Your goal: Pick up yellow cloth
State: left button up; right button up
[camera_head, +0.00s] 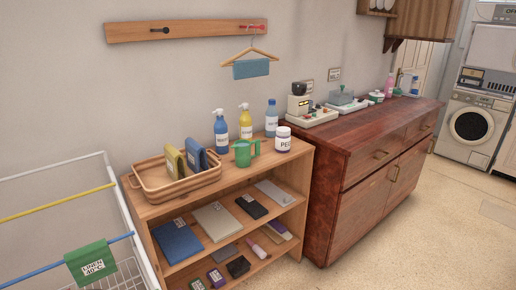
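The lower part of the yellow cloth is partly hidden by the tray. Neither of my grippers shows in the head view.
A white drying rack (117,200) with a green cloth (91,263) is at left. A dark wooden dresser (333,165) adjoins at right. Open floor lies in front.

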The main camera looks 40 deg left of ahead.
aim_at(175, 163)
jog(key=i+l+u, duration=0.1)
jog(key=i+u, duration=0.25)
jog(key=i, duration=0.2)
jog(key=i+l+u, duration=0.35)
jog(key=i, duration=0.2)
jog(key=i+u, duration=0.15)
jog(key=u, duration=0.3)
jog(key=i+u, duration=0.15)
jog(key=u, duration=0.25)
jog(key=i+l+u, duration=0.15)
jog(key=u, duration=0.3)
jog(key=i+l+u, duration=0.1)
jog(key=u, duration=0.3)
jog(key=i+l+u, duration=0.1)
jog(key=u, duration=0.35)
jog(key=l+u, duration=0.3)
jog(key=u, duration=0.15)
jog(key=i+l+u, duration=0.15)
jog(key=l+u, duration=0.15)
jog(key=u, duration=0.2)
jog(key=l+u, duration=0.35)
jog(key=u, duration=0.15)
jog(key=i+l, duration=0.05)
